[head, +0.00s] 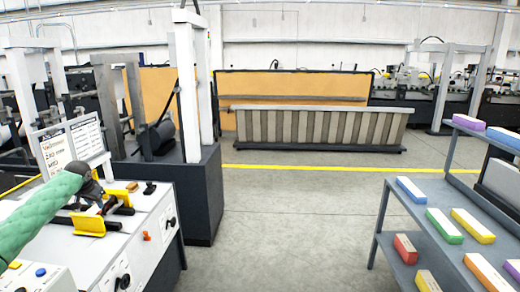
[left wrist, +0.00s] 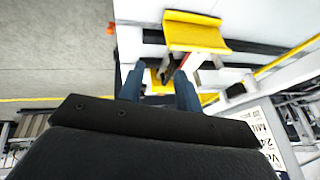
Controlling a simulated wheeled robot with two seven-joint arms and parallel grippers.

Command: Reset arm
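My left gripper (head: 103,200) reaches in from the left on a green-sleeved arm. It hovers over the white machine table (head: 148,232), close to two yellow brackets. In the left wrist view, its two blue-grey fingers (left wrist: 160,88) stand apart, with no object clearly held between them. The front yellow bracket (head: 88,223) also shows ahead of the fingers in the left wrist view (left wrist: 198,36). The other yellow bracket (head: 121,196) is partly behind the gripper, and a dark bar runs beside them. My right gripper is out of view.
A sign panel (head: 72,146) stands behind my left arm. A grey shelf (head: 408,205) with several coloured blocks stands at the right. The floor (head: 285,225) between is clear.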

